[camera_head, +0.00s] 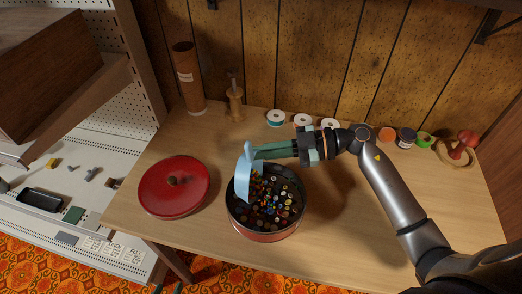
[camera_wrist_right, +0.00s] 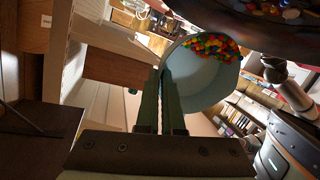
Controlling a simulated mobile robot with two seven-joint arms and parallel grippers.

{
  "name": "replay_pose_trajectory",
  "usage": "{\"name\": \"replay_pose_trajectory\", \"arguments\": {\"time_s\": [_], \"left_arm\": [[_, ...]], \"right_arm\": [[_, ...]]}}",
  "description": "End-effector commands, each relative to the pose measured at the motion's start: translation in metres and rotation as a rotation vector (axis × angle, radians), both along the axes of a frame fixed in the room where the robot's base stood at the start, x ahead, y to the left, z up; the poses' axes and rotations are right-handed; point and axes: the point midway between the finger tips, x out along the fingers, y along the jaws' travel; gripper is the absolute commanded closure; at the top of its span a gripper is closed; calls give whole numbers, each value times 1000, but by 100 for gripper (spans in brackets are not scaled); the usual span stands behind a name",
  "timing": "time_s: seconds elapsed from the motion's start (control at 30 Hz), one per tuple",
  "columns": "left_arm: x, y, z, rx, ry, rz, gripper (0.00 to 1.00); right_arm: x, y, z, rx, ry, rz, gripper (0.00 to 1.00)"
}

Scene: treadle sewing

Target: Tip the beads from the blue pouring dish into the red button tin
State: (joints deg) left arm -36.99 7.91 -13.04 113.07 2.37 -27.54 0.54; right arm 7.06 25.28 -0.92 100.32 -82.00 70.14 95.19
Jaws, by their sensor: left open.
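The blue pouring dish (camera_head: 243,182) is tipped steeply over the left side of the red button tin (camera_head: 266,237). The open tin holds many dark buttons, and colourful beads (camera_head: 258,187) show at the dish's lower edge and inside the tin. My right gripper (camera_head: 257,153), its arm coming in from the right, is shut on the dish's upper rim. In the right wrist view, its fingers (camera_wrist_right: 160,105) pinch the dish (camera_wrist_right: 195,80), and a cluster of beads (camera_wrist_right: 209,46) lies along the dish's edge by the dark tin.
A red lid (camera_head: 174,187) with a knob lies left of the tin. Behind stand a brown tube (camera_head: 187,80), a wooden spindle (camera_head: 235,103) and several thread spools (camera_head: 276,118). A red pincushion (camera_head: 456,151) is at right. The table's front right is mostly clear.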

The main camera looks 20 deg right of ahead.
Motion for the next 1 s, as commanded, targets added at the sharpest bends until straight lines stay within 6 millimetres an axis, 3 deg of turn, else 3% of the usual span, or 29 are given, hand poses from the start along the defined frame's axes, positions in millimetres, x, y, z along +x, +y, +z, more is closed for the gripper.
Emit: {"name": "replay_pose_trajectory", "arguments": {"time_s": [1.0], "left_arm": [[-1, -4, -5, -4, 6, -8, 50]], "right_arm": [[-2, -3, -2, 40, -22, -1, 100]]}}
